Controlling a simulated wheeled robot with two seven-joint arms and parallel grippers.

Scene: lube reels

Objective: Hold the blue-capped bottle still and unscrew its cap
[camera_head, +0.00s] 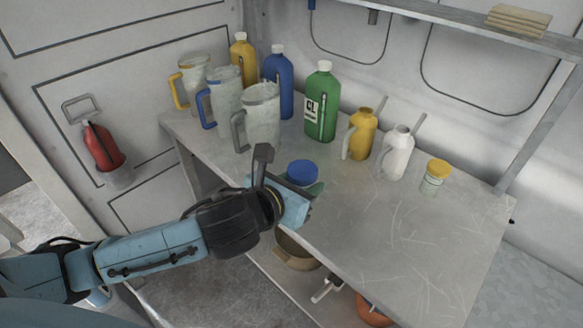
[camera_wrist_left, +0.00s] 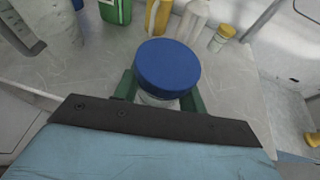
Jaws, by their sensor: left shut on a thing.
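The blue-capped bottle stands near the front edge of the metal workbench. Its blue cap (camera_head: 302,172) shows above my left gripper (camera_head: 305,188) in the head view. In the left wrist view the round blue cap (camera_wrist_left: 167,68) is on top of a pale bottle neck (camera_wrist_left: 158,100). My left gripper (camera_wrist_left: 160,101) is shut on the bottle below the cap, with a green finger on each side. Most of the bottle's body is hidden by the gripper. My right gripper is in neither view.
On the workbench (camera_head: 400,240), several jugs (camera_head: 262,115) stand behind left. A blue bottle (camera_head: 279,82), a green bottle (camera_head: 322,102), a yellow can (camera_head: 360,133), a white can (camera_head: 397,153) and a small yellow-lidded jar (camera_head: 435,177) stand along the back. The right front is clear.

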